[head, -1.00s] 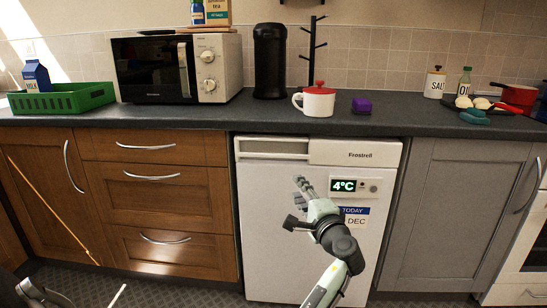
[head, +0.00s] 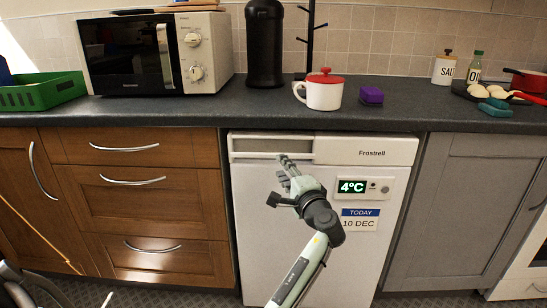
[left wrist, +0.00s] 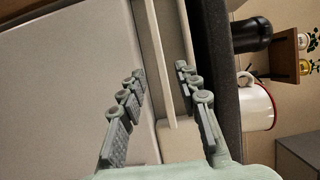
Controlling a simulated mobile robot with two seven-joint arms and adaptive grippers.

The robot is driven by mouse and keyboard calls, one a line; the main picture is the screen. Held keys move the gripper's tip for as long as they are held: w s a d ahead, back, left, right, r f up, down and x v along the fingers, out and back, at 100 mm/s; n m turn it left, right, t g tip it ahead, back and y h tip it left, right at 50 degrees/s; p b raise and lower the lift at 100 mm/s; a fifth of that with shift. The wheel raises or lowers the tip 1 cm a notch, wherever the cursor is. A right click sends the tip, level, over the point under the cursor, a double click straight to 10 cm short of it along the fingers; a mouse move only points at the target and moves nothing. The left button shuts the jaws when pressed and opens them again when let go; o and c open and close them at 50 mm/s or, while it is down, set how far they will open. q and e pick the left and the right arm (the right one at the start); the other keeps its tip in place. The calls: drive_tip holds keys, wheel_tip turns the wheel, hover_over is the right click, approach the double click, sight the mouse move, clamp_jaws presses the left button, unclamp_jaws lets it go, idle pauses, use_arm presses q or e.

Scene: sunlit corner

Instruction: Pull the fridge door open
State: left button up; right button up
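The white fridge door (head: 265,235) is shut under the counter, flush with its top panel. Its pale handle bar (head: 250,155) runs along the upper left, below a recess. My left gripper (head: 284,162) is in front of the handle's middle-right part. In the left wrist view the gripper (left wrist: 159,75) is open, with one finger on each side of the handle bar (left wrist: 158,50). Neither finger is visibly closed on the bar. The fingertips partly hide the handle in the head view. My right gripper is not in view.
The dark counter (head: 210,112) overhangs just above the handle. A white mug with a red lid (head: 322,95) and a purple block (head: 371,95) stand near its front edge. Wooden drawers (head: 140,195) are left of the fridge, a grey cabinet (head: 460,210) right.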

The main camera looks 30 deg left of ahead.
sight(273, 156)
use_arm(q)
drive_tip(key=x, duration=0.5)
drive_tip(key=shift+w+a, duration=0.25)
drive_tip(key=shift+a, duration=0.1)
drive_tip(key=shift+w+a, duration=0.1)
drive_tip(key=shift+c, duration=0.3)
clamp_jaws()
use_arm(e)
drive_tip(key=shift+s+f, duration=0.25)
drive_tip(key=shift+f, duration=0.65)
